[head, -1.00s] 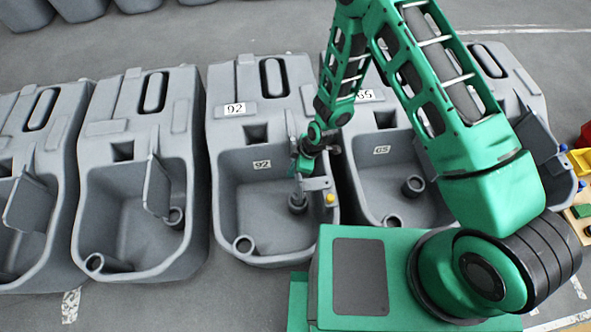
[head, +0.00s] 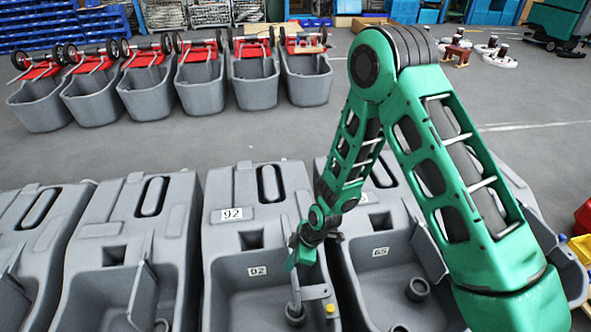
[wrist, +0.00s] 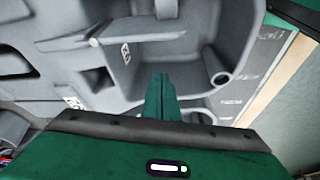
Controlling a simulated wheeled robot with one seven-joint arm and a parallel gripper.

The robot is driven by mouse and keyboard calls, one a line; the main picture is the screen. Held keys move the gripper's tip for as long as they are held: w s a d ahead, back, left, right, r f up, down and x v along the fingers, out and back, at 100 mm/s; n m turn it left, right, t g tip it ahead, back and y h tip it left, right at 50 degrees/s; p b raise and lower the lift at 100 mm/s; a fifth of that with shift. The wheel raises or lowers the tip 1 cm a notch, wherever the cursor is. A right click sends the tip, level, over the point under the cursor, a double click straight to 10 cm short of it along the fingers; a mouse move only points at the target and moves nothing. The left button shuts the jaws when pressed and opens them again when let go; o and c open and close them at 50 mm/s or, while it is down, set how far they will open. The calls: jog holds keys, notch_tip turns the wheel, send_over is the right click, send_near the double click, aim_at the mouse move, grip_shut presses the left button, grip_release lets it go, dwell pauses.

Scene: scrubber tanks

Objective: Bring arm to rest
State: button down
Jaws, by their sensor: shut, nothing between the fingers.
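My green arm reaches forward and down in the head view. My gripper (head: 293,262) hangs over the grey tank labelled 92 (head: 232,247), near the tank's upper right side. In the wrist view my gripper (wrist: 160,78) is shut, with its green fingers together and nothing between them. A grey tank basin (wrist: 200,55) lies beyond the fingertips in that view. I cannot tell whether the fingers touch anything.
Another tank labelled 65 (head: 377,290) stands close on the right, and further tanks (head: 140,240) stand on the left. A row of grey bins with red tops (head: 250,80) stands behind. Open grey floor (head: 200,145) lies between. Yellow and red boxes (head: 583,245) are at the right edge.

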jog(key=w+d+r+m+t+h, duration=0.15)
jog(key=d+r+m, duration=0.35)
jog(key=d+r, duration=0.8)
jog(key=w+d+r+m+g+h, duration=0.15)
jog(key=d+r+m, duration=0.35)
jog(key=d+r, duration=0.8)
jog(key=s+d+r+m+h, duration=0.2)
jog(key=s+d+r+m, duration=0.4)
jog(key=s+d, duration=0.55)
jog(key=s+d+r+m, duration=0.3)
jog(key=s+m, duration=0.1)
jog(key=s, duration=0.2)
jog(key=s+d+r+m+y, duration=0.1)
jog(key=s+d+r+m, duration=0.2)
jog(key=s, duration=0.4)
jog(key=shift+s+m, duration=0.3)
jog(key=shift+m, duration=0.2)
